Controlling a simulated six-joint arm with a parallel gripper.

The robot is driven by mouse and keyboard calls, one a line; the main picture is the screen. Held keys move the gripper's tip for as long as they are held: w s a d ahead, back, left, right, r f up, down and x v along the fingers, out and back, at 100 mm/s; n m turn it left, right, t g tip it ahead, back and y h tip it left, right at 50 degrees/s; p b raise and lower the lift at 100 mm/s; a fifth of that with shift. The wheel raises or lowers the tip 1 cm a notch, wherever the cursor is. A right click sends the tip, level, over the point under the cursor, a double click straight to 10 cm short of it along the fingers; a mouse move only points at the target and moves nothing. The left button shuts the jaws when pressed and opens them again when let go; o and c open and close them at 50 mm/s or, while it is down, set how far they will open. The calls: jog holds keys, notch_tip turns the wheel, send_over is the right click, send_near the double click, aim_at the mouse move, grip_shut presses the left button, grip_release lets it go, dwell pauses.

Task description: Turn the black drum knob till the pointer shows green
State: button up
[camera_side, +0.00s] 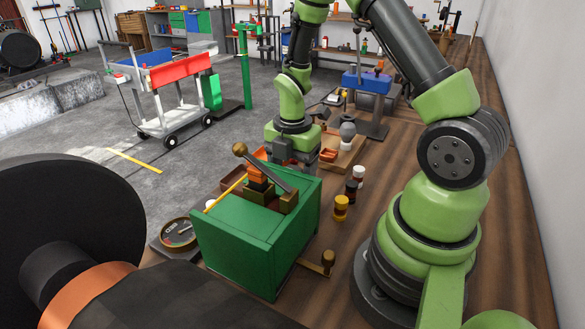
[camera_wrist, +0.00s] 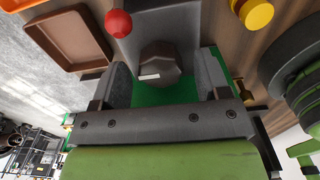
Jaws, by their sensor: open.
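The dark, faceted knob (camera_wrist: 160,62) with a white mark sits between my gripper's two grey fingers in the wrist view. My gripper (camera_wrist: 162,75) is open around it, with a gap showing on each side. In the side view my gripper (camera_side: 292,150) hangs down at the back of the green box (camera_side: 258,228), which partly hides its fingers; I cannot make out the knob there. A round dial (camera_side: 178,233) lies at the box's left side; its pointer is too small to read.
A lever with a brass ball (camera_side: 240,149) rises from the box top. Small jars (camera_side: 341,207) stand right of the box. A red ball (camera_wrist: 118,23) and a brown tray (camera_wrist: 62,42) show near the fingers. A large dark drum (camera_side: 65,225) fills the left foreground.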

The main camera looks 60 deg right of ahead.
jog(key=shift+f, duration=0.2)
jog(key=shift+c, duration=0.2)
jog(key=c, duration=0.9)
jog(key=shift+m, duration=0.3)
